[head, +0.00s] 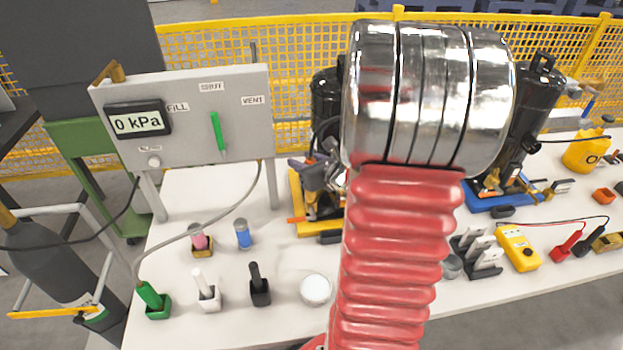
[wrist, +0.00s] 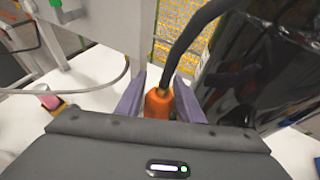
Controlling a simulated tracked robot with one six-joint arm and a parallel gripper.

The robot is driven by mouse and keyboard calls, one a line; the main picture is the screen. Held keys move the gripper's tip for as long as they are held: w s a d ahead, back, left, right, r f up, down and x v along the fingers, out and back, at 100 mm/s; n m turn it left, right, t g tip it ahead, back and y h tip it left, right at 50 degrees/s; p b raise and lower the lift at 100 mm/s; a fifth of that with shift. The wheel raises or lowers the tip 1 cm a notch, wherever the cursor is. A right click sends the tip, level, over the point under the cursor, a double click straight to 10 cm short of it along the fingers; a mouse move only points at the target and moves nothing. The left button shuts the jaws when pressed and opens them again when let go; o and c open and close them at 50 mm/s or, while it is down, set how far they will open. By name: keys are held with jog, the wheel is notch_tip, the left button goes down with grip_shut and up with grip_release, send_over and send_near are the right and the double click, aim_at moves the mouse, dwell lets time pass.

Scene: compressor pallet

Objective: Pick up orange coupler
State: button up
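The orange coupler (wrist: 158,104) shows in the wrist view, with a black hose (wrist: 187,48) running up from it. It sits between the two purple fingers of my gripper (wrist: 159,90), one on each side and very close to it. I cannot tell whether both fingers touch it. Its lower end is hidden behind my gripper's body. In the head view my red and chrome arm covers the middle, and my gripper (head: 318,172) shows only partly, over the yellow pallet (head: 309,229). I cannot make out the coupler clearly there.
A grey gauge panel (head: 237,95) reading 0 kPa stands at the left on posts. Small holders with a green piece (head: 150,295), a white piece (head: 205,284) and a black piece (head: 258,284) line the table front. A black compressor (head: 327,95) stands close by my gripper.

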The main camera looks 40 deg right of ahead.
grip_shut()
jog(key=shift+r, duration=0.15)
notch_tip(320, 180, up, 10)
dwell(0.8)
dwell(0.4)
